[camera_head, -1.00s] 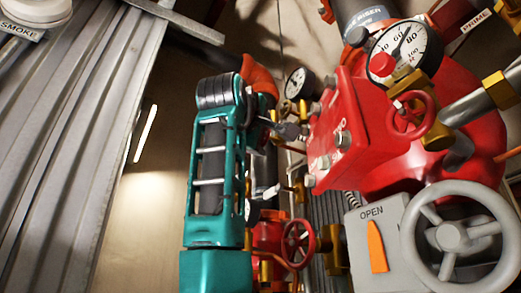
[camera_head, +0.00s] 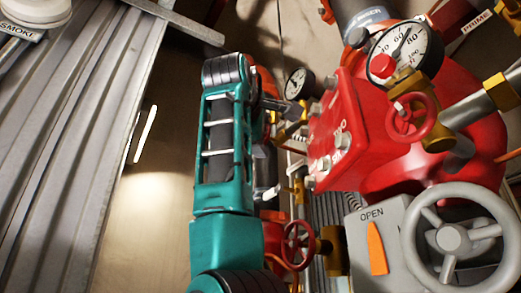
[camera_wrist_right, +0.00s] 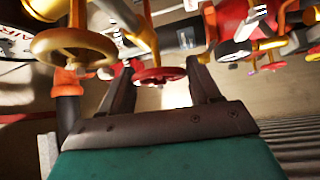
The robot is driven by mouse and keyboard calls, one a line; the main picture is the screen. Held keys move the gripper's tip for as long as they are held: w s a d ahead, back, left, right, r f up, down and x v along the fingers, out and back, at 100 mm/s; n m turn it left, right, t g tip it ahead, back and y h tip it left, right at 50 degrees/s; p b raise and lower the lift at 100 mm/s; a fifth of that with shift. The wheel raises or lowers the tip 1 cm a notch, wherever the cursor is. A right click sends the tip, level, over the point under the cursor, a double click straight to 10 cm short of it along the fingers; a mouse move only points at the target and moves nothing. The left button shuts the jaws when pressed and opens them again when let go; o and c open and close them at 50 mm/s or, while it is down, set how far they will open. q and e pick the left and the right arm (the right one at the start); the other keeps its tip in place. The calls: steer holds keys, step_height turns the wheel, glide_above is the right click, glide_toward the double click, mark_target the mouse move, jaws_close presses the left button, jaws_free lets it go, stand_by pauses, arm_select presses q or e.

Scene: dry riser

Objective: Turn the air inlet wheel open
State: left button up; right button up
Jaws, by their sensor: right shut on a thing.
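In the right wrist view, a small red wheel (camera_wrist_right: 158,75) sits between the two fingers of my right gripper (camera_wrist_right: 163,72). The gripper is shut on it, one finger on each side. A yellow wheel (camera_wrist_right: 73,50) is to the left, outside the fingers, near a partly cut-off label reading AIR (camera_wrist_right: 15,42). I cannot read which wheel is the air inlet. In the head view, my right gripper (camera_head: 282,112) reaches in among the pipework left of the red valve body; its own arm hides much of it, and the held wheel cannot be made out there. My left gripper is not in view.
The red valve body (camera_head: 345,135) with bolts and gauges (camera_head: 405,52) stands close right of my gripper. A red wheel (camera_head: 297,245), a grey box marked OPEN (camera_head: 375,245) and a large grey handwheel (camera_head: 462,240) are below. A ribbed metal panel (camera_head: 70,130) lies left.

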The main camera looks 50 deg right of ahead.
steer(key=o, duration=1)
steer(key=shift+w, duration=0.1)
steer(key=b+v, duration=0.2)
steer(key=v, duration=1.1)
steer(key=shift+d+f, duration=0.1)
